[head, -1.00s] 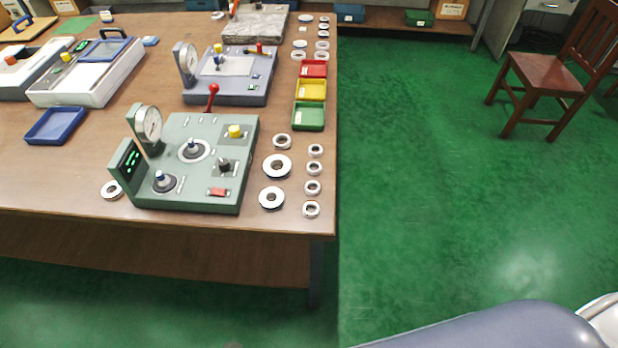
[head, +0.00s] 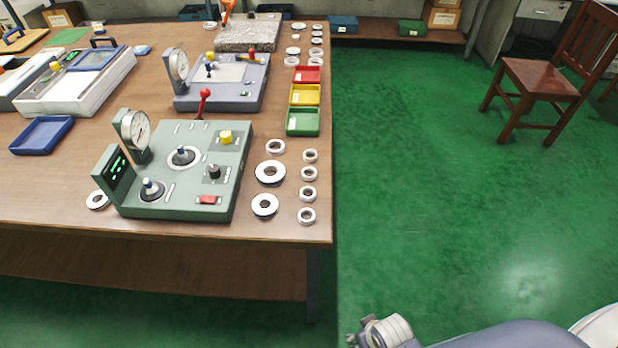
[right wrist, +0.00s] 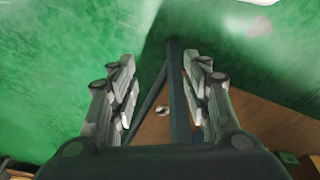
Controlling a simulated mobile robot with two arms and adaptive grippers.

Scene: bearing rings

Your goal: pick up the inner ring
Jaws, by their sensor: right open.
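Several metal rings lie flat near the right edge of the table. Small rings form a column along the edge, the nearest small ring (head: 300,216) at the front corner. Beside them lie two larger rings, a far large ring (head: 259,172) and a near large ring (head: 255,206), with a mid-sized ring (head: 268,146) behind. I cannot tell which is the inner ring. My right gripper (right wrist: 160,65) is open and empty in the right wrist view, apart from the rings. Part of my right arm shows at the bottom right of the head view. My left gripper is out of view.
A green test fixture (head: 215,150) with a dial stands left of the rings. Red (head: 307,75), yellow (head: 305,95) and green (head: 303,122) trays lie behind them. The wooden table (head: 200,232) ends just right of the rings. A chair (head: 540,78) stands on open green floor.

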